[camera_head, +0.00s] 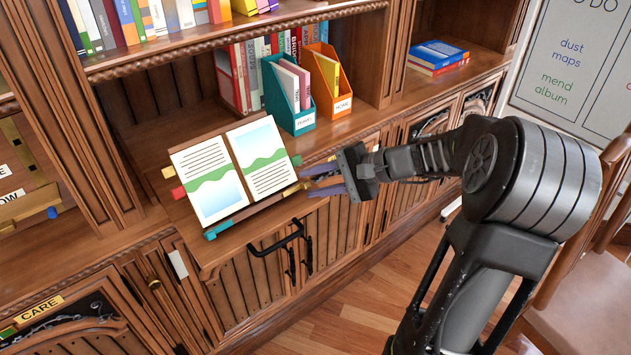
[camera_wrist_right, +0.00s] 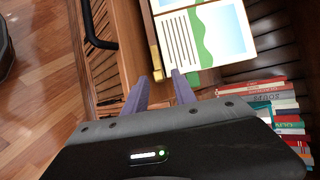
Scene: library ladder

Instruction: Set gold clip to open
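An open book (camera_head: 235,170) with green and blue pictures rests on a tilted stand on the cabinet ledge; it also shows in the right wrist view (camera_wrist_right: 182,38). The gold clip (camera_head: 291,190) is a narrow bar along the right part of the book's lower edge. In the right wrist view the gold clip (camera_wrist_right: 154,60) lies just ahead of the fingers. My right gripper (camera_head: 322,179) is open, its two purple fingers apart, close to the clip's right end. Contact cannot be told. My left gripper is not in view.
A teal clip (camera_head: 222,228) lies at the book's lower left; a red tab (camera_head: 178,192) and a yellow tab (camera_head: 168,172) are at its left side. A black handle (camera_head: 276,238) sticks out below. Teal (camera_head: 288,95) and orange (camera_head: 325,85) file boxes stand behind.

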